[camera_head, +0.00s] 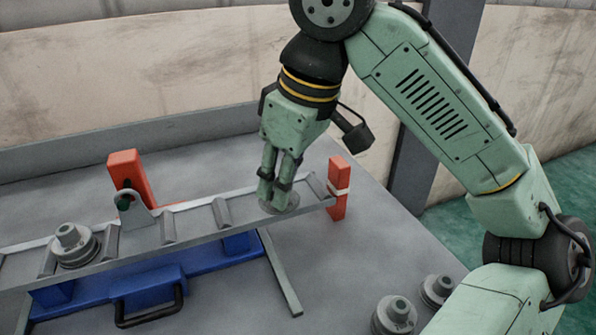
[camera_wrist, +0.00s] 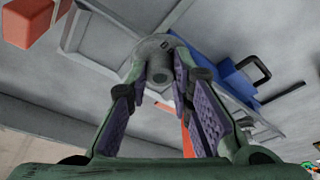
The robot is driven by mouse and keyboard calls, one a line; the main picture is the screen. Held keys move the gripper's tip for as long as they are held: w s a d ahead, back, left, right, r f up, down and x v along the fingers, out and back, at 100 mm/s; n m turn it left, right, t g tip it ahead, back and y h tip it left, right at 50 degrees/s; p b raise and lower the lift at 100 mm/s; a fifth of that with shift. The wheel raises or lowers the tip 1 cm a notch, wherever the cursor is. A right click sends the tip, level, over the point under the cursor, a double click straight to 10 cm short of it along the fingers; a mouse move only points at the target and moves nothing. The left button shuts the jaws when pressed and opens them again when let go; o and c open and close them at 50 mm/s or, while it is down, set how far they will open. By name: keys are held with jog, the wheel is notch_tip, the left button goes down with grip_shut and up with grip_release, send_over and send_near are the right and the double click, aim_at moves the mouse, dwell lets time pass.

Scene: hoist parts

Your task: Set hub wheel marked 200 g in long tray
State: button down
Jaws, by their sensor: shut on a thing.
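My gripper (camera_head: 277,192) points down, shut on a grey hub wheel (camera_head: 283,207) near the right end of the long tray (camera_head: 195,225). In the wrist view the wheel's flange (camera_wrist: 157,44) and hub show between the fingertips (camera_wrist: 165,84). The wheel is at or just above the tray's right compartment; I cannot tell whether it touches the floor. Its marking is not readable. Another hub wheel (camera_head: 74,246) sits in a compartment towards the tray's left. Two more hub wheels (camera_head: 395,315) and (camera_head: 437,290) stand on the table at the lower right.
The tray rests on a blue base with a black handle (camera_head: 149,306). An orange post (camera_head: 338,188) stands at its right end, and an orange block (camera_head: 130,175) with a grey bracket stands behind it.

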jog(key=w, duration=0.2)
jog(key=w+d, duration=0.1)
jog(key=w, duration=0.1)
jog(key=w+d, duration=0.1)
jog(key=shift+w+f+p, duration=0.25)
jog(key=shift+w+p, duration=0.1)
jog(key=shift+w, duration=0.05)
jog(key=shift+w+d+f, duration=0.1)
jog(key=shift+w+f, duration=0.15)
jog(key=shift+f, duration=0.7)
jog(key=shift+w+d+f, duration=0.1)
jog(key=shift+w+f, duration=0.1)
jog(key=shift+f, duration=0.7)
jog(key=shift+f, duration=0.15)
jog(key=c, duration=1.4)
grip_release()
jog(key=p+v, duration=0.1)
jog(key=v, duration=1.1)
jog(key=shift+s, duration=0.1)
